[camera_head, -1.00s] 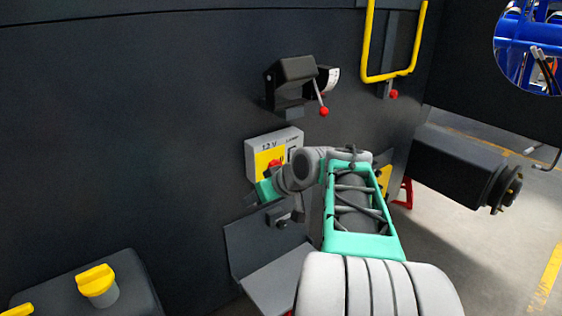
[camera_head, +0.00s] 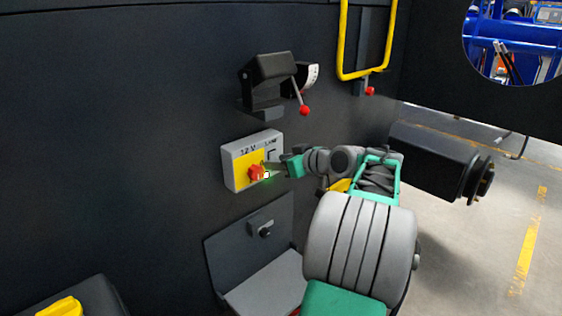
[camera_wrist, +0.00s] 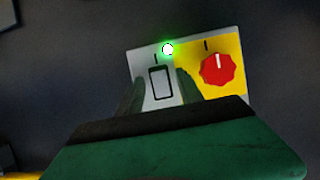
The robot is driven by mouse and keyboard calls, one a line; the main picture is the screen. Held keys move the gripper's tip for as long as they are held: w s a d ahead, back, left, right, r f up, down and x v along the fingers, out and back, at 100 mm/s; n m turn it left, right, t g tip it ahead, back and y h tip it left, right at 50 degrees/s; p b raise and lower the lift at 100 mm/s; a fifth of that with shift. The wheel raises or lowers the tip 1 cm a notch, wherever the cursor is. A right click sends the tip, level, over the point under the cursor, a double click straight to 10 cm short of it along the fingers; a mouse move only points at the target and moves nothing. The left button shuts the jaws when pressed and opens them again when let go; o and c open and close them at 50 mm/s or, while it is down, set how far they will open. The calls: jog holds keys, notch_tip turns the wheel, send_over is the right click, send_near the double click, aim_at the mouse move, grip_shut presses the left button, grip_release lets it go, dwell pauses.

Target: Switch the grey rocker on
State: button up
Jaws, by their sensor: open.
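A switch box (camera_head: 232,168) with a yellow left half and a light grey right half is fixed to the dark wall. The grey rocker (camera_wrist: 161,83) in its black frame shows in the wrist view, on the light grey half. A lamp (camera_wrist: 168,49) beside the rocker's end glows green; it also shows in the head view (camera_head: 267,175). My gripper (camera_wrist: 159,77) is open, with one finger on each side of the rocker. I cannot tell whether the fingers touch it, nor which end is pressed in. In the head view my gripper (camera_head: 272,168) partly hides the rocker.
A red knob (camera_wrist: 218,69) sits on the yellow half, close beside one finger. Above the box is a lever with a red ball (camera_head: 304,110). A grey bracket (camera_head: 250,240) juts out below. A yellow handle (camera_head: 345,40) is at upper right.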

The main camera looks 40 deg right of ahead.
jog(key=shift+c, duration=0.4)
grip_shut()
